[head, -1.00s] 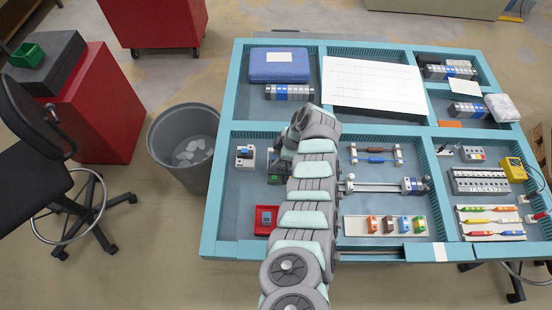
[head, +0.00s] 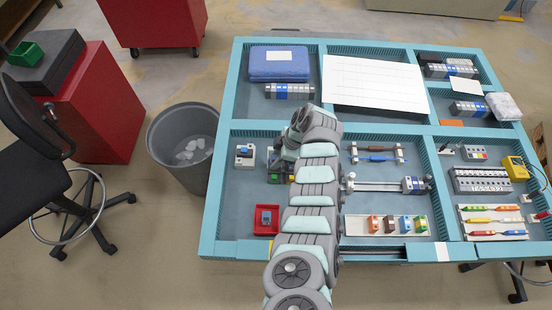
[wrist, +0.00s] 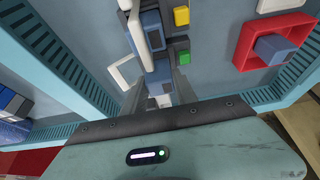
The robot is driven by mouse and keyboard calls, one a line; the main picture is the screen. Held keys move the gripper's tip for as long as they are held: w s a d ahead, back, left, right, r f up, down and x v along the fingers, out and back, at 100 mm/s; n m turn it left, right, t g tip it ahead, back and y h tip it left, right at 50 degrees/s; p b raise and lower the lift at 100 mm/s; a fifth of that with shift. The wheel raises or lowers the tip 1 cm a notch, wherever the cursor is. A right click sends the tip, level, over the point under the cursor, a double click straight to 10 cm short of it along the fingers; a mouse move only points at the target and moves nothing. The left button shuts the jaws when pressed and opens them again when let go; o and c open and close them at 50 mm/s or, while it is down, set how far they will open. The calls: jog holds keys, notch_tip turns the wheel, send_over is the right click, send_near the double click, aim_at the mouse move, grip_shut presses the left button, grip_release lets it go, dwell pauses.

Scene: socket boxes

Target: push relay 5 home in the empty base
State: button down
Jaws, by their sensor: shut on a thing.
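My gripper (wrist: 160,92) is shut, with a blue-grey block (wrist: 160,74), seemingly a relay, between its fingers. The block is beside or at a dark socket base (wrist: 140,22) that carries yellow and green pieces; I cannot tell how far it sits in it. In the head view my wrist covers most of this base, and a dark and green part (head: 274,178) shows at its left. The fingertips are hidden there. Which relay is number 5 cannot be read.
A red tray (head: 258,229) with a blue block stands in front. A pale tray (head: 352,226) of several coloured relays and a rail (head: 375,186) lie right of my arm.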

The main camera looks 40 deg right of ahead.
jog(key=shift+f+b, duration=0.7)
jog(key=shift+b, duration=0.15)
dwell(0.4)
jog(key=shift+c, duration=2.4)
grip_release()
jog(key=shift+r+p, duration=1.95)
jog(key=shift+r, duration=1.85)
